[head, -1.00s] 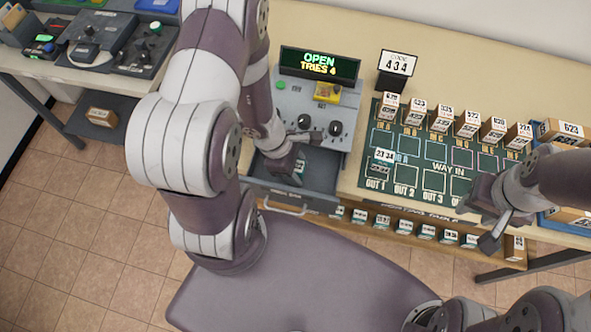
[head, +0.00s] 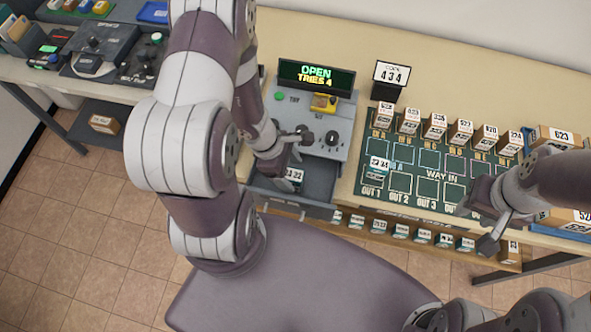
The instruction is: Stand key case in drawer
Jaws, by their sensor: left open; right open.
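The grey drawer (head: 322,180) under the control box is pulled open. A small dark case with a white number label (head: 294,174) stands inside it, towards its left side; it looks upright. A similar labelled case (head: 378,168) is on the green mat, in the left column. My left gripper (head: 287,151) is open just above and behind the case in the drawer, seemingly apart from it. Part of the drawer's left side is hidden by my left arm. My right gripper (head: 480,224) is open and empty over the mat's right front edge.
The control box (head: 345,112) has knobs and a display (head: 316,76) reading OPEN, TRIES 4. A code sign (head: 391,73) reads 434. Several numbered boxes (head: 435,126) line the back of the green mat (head: 429,158). A blue tray (head: 577,234) is at right.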

